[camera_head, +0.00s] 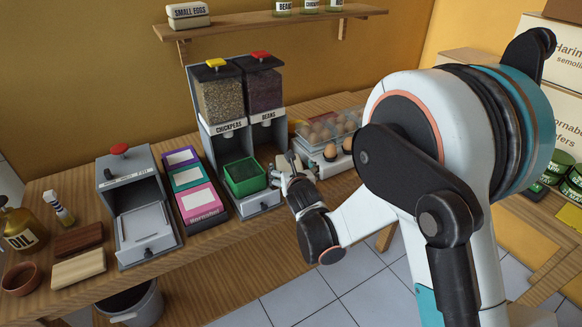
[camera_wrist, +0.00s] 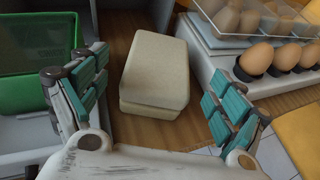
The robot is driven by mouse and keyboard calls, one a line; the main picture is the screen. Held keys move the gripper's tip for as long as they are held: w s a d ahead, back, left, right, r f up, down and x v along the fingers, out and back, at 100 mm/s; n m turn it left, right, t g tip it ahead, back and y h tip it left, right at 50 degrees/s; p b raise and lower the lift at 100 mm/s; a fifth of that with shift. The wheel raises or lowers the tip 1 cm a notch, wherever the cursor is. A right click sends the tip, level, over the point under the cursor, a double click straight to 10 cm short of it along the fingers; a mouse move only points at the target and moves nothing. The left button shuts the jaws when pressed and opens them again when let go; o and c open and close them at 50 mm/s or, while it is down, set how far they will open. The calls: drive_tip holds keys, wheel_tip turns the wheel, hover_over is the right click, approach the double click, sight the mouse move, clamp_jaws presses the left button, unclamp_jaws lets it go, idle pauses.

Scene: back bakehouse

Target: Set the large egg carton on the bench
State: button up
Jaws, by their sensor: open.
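A pale beige closed carton (camera_wrist: 156,75) lies flat on the wooden bench (camera_wrist: 118,30) in the wrist view. No label shows on it, so I cannot read its size. It stands between the fingers of my gripper (camera_wrist: 152,88), which is open, and a gap shows on each side. In the head view my gripper (camera_head: 286,170) is low over the bench, just right of the green tray, and the carton is mostly hidden there. Another carton, marked SMALL EGGS (camera_head: 188,12), stands on the wall shelf.
The green tray (camera_wrist: 38,60) is close on the left. An egg device (camera_wrist: 235,70) with brown eggs and a clear lid is close on the right. Chickpea and bean dispensers (camera_head: 235,95) stand behind. The bench's front edge is near my gripper.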

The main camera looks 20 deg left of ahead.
drive_tip(key=p+v, duration=0.2)
drive_tip(key=v, duration=0.7)
drive_tip(key=shift+s, duration=0.2)
drive_tip(key=shift+d+r, duration=0.1)
drive_tip(key=shift+r, duration=0.05)
